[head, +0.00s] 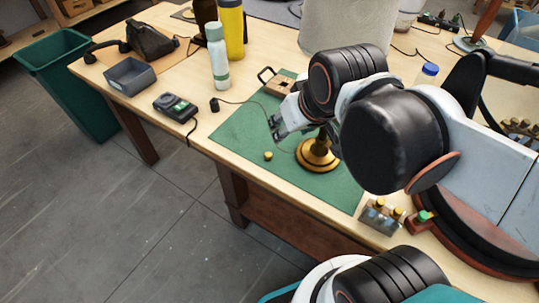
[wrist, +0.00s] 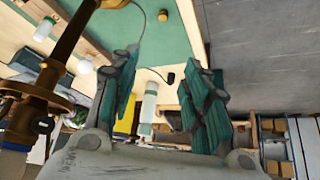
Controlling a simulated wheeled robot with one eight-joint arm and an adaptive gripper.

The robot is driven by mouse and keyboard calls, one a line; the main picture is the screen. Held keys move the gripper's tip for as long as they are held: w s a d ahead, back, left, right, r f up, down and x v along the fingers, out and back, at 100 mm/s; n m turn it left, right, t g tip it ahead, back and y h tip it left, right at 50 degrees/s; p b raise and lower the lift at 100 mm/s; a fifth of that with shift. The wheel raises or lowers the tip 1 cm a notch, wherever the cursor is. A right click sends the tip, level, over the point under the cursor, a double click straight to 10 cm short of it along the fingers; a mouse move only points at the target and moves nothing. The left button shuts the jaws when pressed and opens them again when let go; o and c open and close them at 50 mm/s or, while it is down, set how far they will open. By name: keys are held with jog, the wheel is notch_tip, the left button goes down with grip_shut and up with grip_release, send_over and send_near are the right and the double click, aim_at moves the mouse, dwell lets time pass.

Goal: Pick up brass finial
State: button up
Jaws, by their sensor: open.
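The brass finial (head: 268,155) is a small gold knob standing alone on the green mat (head: 235,133), near its front edge. In the wrist view it is the small brass piece (wrist: 163,15) near the top, beyond the fingers. My gripper (head: 277,127) is open and empty above the mat, a little above and right of the finial in the head view. Its two teal-padded fingers (wrist: 163,92) are spread apart and do not touch the finial. The brass lamp (head: 318,157) stands just right of the gripper, partly hidden by my arm.
A small wooden block (head: 279,86) sits behind my gripper. A block with brass parts (head: 381,215) is at the front right. The mat left of the finial is clear.

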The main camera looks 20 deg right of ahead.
jog(key=w, duration=0.1)
jog(key=n+g, duration=0.2)
jog(key=g, duration=0.4)
send_over(268, 154)
notch_tip(268, 154, down, 11)
notch_tip(268, 154, down, 14)
jog(key=b, duration=0.5)
jog(key=shift+b, duration=0.4)
jog(key=shift+s+r, duration=0.1)
jog(key=c, duration=0.9)
